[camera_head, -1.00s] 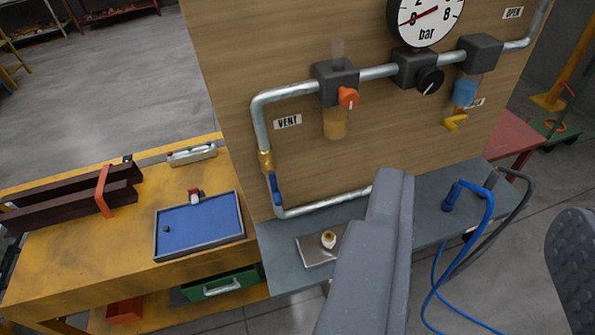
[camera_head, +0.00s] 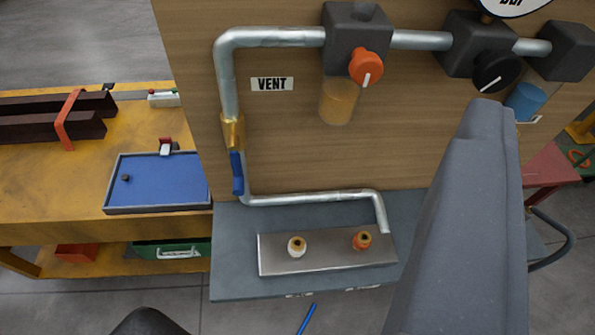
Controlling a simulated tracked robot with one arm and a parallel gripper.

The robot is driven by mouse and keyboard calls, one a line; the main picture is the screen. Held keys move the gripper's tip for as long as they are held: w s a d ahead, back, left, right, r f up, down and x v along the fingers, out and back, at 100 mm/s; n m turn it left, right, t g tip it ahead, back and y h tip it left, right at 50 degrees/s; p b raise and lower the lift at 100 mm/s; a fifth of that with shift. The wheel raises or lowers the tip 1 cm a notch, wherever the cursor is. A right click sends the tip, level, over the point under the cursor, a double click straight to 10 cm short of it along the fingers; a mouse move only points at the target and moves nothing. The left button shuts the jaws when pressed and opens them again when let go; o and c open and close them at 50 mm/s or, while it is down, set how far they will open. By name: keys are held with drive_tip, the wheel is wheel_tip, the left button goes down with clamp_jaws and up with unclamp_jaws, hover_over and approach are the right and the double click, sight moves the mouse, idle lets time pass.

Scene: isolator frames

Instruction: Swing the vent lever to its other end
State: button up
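The vent lever (camera_head: 237,173) has a blue handle that hangs down from a brass valve body (camera_head: 233,131). It lies nearly in line with the upright pipe at the left of the wooden panel, below and left of the VENT label (camera_head: 272,84). A large grey part of my arm or gripper (camera_head: 458,235) rises at the right of the view, well apart from the lever. A dark rounded piece, probably also mine, shows at the bottom left edge. No pair of fingertips shows clearly. Nothing touches the lever.
A metal plate (camera_head: 330,265) with two small fittings lies on the grey shelf (camera_head: 228,270) below. An orange knob (camera_head: 366,68) and a black knob (camera_head: 494,72) stick out from the panel. A yellow bench with a blue tray (camera_head: 157,183) stands at left. Space before the lever looks clear.

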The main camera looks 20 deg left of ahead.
drive_tip(key=w+a+f+n+y, duration=0.1)
drive_tip(key=w+f+n, duration=0.1)
drive_tip(key=w+f, duration=0.45)
drive_tip(key=n+g+y, duration=0.1)
drive_tip(key=n+y, duration=0.5)
drive_tip(key=y, duration=0.4)
approach(238, 180)
drive_tip(key=p+x, duration=0.3)
drive_tip(key=p, duration=0.4)
drive_tip(key=shift+w+a+f, duration=0.1)
drive_tip(key=shift+a+f, duration=0.1)
drive_tip(key=x, duration=0.8)
drive_tip(key=shift+w+f, duration=0.15)
drive_tip(key=shift+f, duration=0.1)
